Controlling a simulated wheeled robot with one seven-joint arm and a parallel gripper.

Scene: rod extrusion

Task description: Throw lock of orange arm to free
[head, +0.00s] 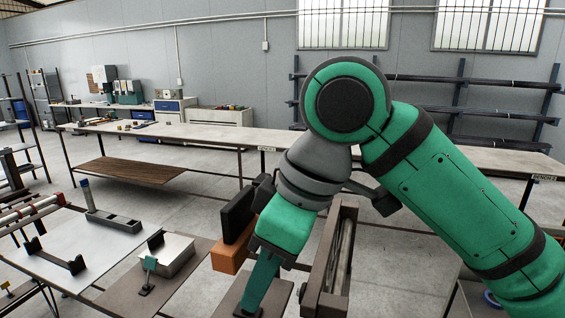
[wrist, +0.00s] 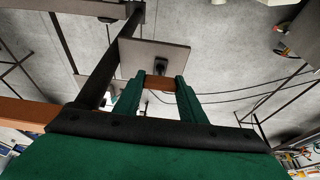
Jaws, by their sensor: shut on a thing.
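The orange arm (head: 230,258) shows in the head view as an orange block below a black plate, just left of my gripper (head: 254,300). An orange-brown bar also shows at the left edge of the wrist view (wrist: 18,112). In the wrist view my green fingers (wrist: 163,80) are close together around a small brown piece (wrist: 160,84), with a dark knob just past the fingertips. I take this piece to be the lock, but its shape and setting are mostly hidden. In the head view the fingers point down and hide what they hold.
A dark upright frame (head: 339,255) stands close right of my gripper. A grey plate (wrist: 178,56) lies past the fingertips. A grey block (head: 168,256) and a small dark stand with a teal top (head: 149,264) are to the left. A long bench (head: 220,137) runs behind.

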